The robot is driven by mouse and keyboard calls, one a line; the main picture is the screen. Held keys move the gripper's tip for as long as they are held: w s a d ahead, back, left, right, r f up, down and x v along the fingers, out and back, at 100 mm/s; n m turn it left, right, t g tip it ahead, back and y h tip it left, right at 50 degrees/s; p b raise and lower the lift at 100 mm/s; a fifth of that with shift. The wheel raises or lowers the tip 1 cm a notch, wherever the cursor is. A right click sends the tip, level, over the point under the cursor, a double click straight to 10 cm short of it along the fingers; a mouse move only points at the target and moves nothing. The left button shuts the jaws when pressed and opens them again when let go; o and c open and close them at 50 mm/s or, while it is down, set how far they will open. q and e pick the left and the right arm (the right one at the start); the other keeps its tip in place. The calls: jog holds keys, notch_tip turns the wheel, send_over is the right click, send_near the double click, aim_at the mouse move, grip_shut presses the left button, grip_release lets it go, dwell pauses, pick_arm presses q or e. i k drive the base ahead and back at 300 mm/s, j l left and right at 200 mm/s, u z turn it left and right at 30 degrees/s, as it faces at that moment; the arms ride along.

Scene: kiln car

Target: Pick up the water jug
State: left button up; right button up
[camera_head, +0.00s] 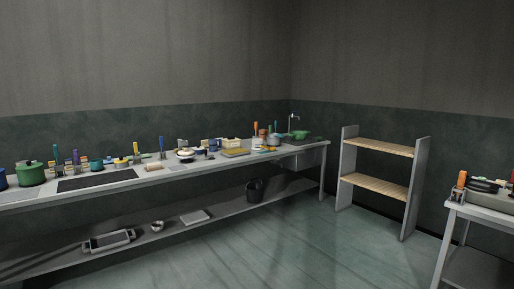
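I cannot make out a water jug for certain. The long counter (128,183) along the left wall carries many small kitchen items, too small to tell apart well. A green pot (31,174) stands at its left end. A pale container (231,143) and a grey pot (274,140) stand farther along toward the tap (290,121). Neither of my grippers shows in the head view.
A dark bucket (255,190), a metal tray (108,241) and a flat pale box (195,217) are on the counter's lower shelf. A shelf unit (377,147) with wooden boards stands empty. Another table (484,213) is at right. The middle floor is clear.

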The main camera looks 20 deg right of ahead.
aim_at(213, 143)
jog(key=i+l+z, duration=0.5)
jog(key=i+z, duration=0.15)
jog(key=i, duration=0.15)
jog(key=i+l+z, duration=0.25)
jog(key=i, duration=0.8)
jog(key=i+z, duration=0.25)
jog(key=i, duration=0.8)
jog(key=i+l+u, duration=0.2)
jog(key=i+u, duration=0.2)
jog(key=i, duration=0.3)
jog(key=i+l+u, duration=0.4)
jog(key=i, duration=0.3)
jog(key=i+l+u, duration=0.4)
jog(key=i+l, duration=0.2)
